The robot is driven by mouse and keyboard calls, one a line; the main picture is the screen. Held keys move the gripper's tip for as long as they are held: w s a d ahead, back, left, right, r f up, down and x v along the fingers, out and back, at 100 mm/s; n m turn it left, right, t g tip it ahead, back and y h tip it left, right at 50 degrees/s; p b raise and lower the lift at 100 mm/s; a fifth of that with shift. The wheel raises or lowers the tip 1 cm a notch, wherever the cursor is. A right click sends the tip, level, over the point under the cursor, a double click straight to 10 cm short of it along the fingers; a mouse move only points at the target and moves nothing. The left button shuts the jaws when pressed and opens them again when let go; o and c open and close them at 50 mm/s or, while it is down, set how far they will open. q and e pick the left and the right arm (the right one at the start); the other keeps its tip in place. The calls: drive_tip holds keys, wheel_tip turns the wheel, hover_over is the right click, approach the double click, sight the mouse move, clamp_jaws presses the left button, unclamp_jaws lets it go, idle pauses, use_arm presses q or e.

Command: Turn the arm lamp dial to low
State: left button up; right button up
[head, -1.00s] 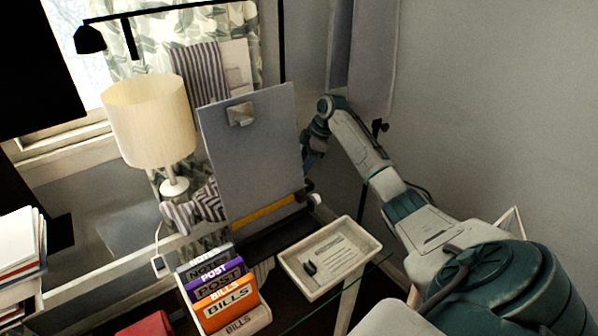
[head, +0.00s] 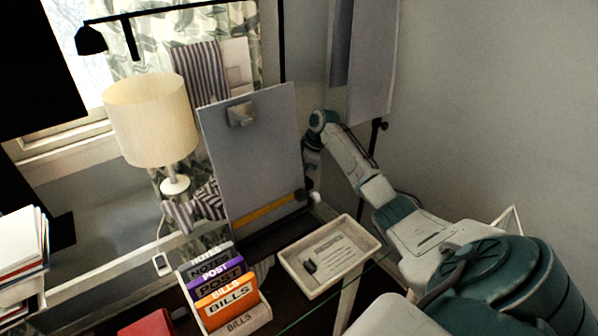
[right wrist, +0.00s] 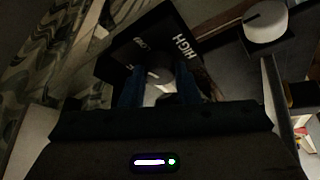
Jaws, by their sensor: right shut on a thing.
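The black arm lamp (head: 91,39) hangs from a horizontal black arm at the upper left of the head view. In the right wrist view, a black dial panel (right wrist: 150,38) carries the word HIGH; its other markings are too dark to read. My right gripper (right wrist: 160,88) is shut on a pale dial knob (right wrist: 159,76) at this panel, with a blue finger on either side. The knob's exact setting cannot be told. In the head view, a grey board hides my right gripper. My left gripper is not in view.
A second round pale knob (right wrist: 266,20) on a dark base is at the upper right of the wrist view. The grey clipboard (head: 255,150) stands beside my right arm. A cream-shaded lamp (head: 152,120), white tray (head: 330,255) and letter holder (head: 235,318) are nearby.

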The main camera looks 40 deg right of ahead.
drive_tip(key=shift+r+p, duration=0.2)
drive_tip(key=shift+p, duration=0.15)
drive_tip(key=shift+r+m+t+p, duration=0.1)
drive_tip(key=shift+m+t+p, duration=0.2)
drive_tip(key=shift+m+p, duration=0.7)
drive_tip(key=shift+f+m+h+p, duration=0.25)
drive_tip(key=shift+m+h+p, duration=0.15)
drive_tip(key=shift+p, duration=0.05)
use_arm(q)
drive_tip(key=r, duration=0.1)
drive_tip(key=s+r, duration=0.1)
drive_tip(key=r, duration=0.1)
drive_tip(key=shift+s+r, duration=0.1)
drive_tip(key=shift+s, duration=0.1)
use_arm(e)
drive_tip(key=o, duration=1)
drive_tip(key=shift+c, duration=0.2)
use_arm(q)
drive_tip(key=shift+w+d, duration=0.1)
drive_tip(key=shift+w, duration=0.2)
